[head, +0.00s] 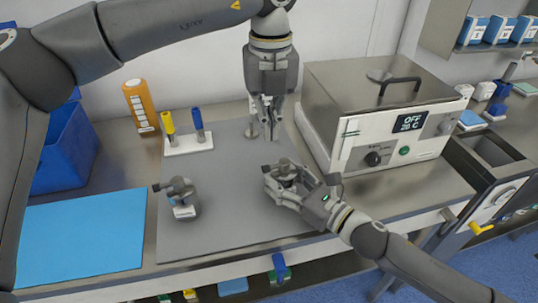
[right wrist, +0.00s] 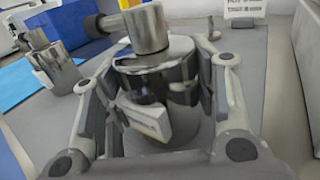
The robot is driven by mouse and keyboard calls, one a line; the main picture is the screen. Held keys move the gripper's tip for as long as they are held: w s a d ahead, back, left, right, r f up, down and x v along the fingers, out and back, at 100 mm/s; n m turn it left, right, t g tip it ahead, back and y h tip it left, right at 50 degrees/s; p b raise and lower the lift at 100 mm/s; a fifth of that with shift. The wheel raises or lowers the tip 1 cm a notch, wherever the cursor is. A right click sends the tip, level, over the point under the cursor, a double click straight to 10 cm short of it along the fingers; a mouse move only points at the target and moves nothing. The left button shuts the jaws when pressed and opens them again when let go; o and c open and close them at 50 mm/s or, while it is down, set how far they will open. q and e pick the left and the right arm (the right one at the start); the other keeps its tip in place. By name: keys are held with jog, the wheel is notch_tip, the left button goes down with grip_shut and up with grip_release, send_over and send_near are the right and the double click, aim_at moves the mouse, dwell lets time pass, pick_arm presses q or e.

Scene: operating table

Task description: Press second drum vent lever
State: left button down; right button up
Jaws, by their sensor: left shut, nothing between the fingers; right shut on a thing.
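One small metal drum (head: 182,197) with a dark cylindrical fitting on top stands on the left part of the grey mat. It also shows at the upper left in the right wrist view (right wrist: 52,62). My right gripper (head: 284,180) is shut around a second metal drum (right wrist: 165,75), which appears upright on the mat. This drum has a sideways cylinder and post on top and a pale label low on its front. Its lower part is partly hidden by the fingers. My left gripper (head: 268,115) is shut, empty and pointing down, behind the second drum. I cannot make out a separate vent lever.
The grey mat (head: 225,225) is clear between the drums. A white stand (head: 188,145) with yellow and blue tools is at the back left, beside an orange bottle (head: 140,105). A steel heating bath (head: 380,115) reading OFF stands right. A blue sheet (head: 80,238) lies left.

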pick_arm(q)
jog(key=w+m+t, duration=0.1)
jog(key=m, duration=1)
jog(key=w+a+r+m+t+y, duration=0.1)
jog(key=m, duration=1)
jog(key=m+t, duration=0.1)
jog(key=m, duration=1)
jog(key=shift+w+a+r+m+y, duration=0.3)
jog(key=shift+w+a+y, duration=0.05)
jog(key=shift+w+y, duration=0.05)
